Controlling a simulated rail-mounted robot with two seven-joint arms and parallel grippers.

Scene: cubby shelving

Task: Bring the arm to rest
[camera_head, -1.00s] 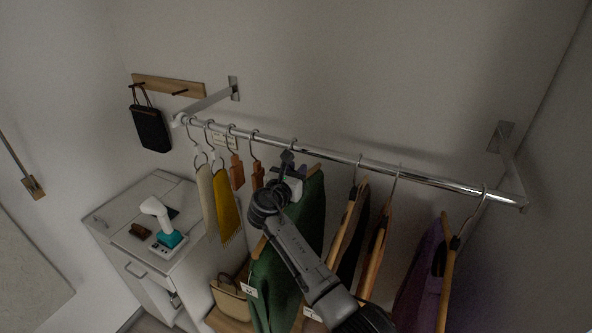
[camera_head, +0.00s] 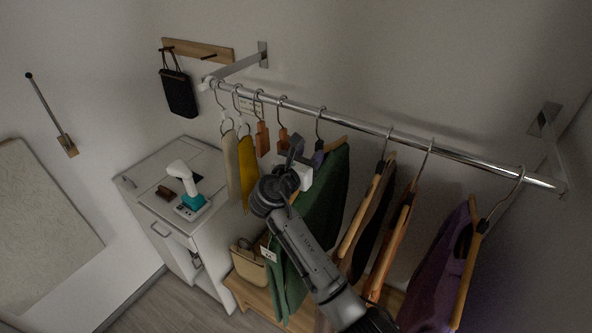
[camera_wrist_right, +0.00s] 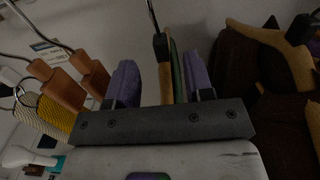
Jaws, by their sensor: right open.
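My right gripper (camera_head: 307,152) is open, close below the chrome rail by the hanger of the green garment (camera_head: 322,205). In the right wrist view the two purple finger pads of the gripper (camera_wrist_right: 162,80) stand apart. A wooden hanger (camera_wrist_right: 166,68) with a dark hook and a strip of green cloth shows between them in the picture; I cannot tell whether they touch it. My right arm comes up from the bottom of the head view, in front of the green garment. My left gripper is not in view.
The rail (camera_head: 400,138) carries several hangers, with a purple garment (camera_head: 437,275) at right and yellow cloth (camera_head: 248,172) at left. A white cabinet (camera_head: 150,185) bears a teal-and-white handheld device (camera_head: 190,190). A basket (camera_head: 250,262) sits below. A black bag (camera_head: 179,95) hangs on the wall.

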